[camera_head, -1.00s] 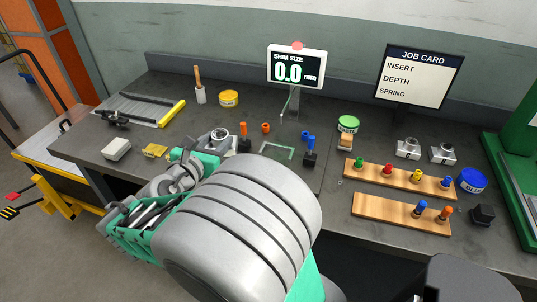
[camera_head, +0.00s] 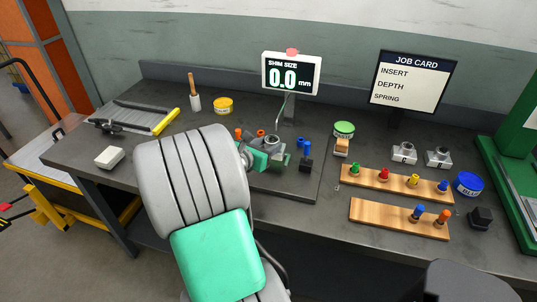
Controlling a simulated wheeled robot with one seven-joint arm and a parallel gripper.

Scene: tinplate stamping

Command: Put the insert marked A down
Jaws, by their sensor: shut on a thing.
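A grey metal insert (camera_head: 273,143) is at the tip of my gripper (camera_head: 262,153), over the middle of the bench at the place of the green-outlined square. My gripper is shut on it. Its letter cannot be read, and I cannot tell whether it touches the surface below. My arm and gripper hide most of the square. Two similar inserts, one on the left (camera_head: 404,154) and one on the right (camera_head: 438,157), stand at the back right of the bench; their marks are too small to read surely.
Wooden peg racks, rear (camera_head: 395,187) and front (camera_head: 398,222), lie to the right. A white block (camera_head: 110,156) sits left of my arm.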

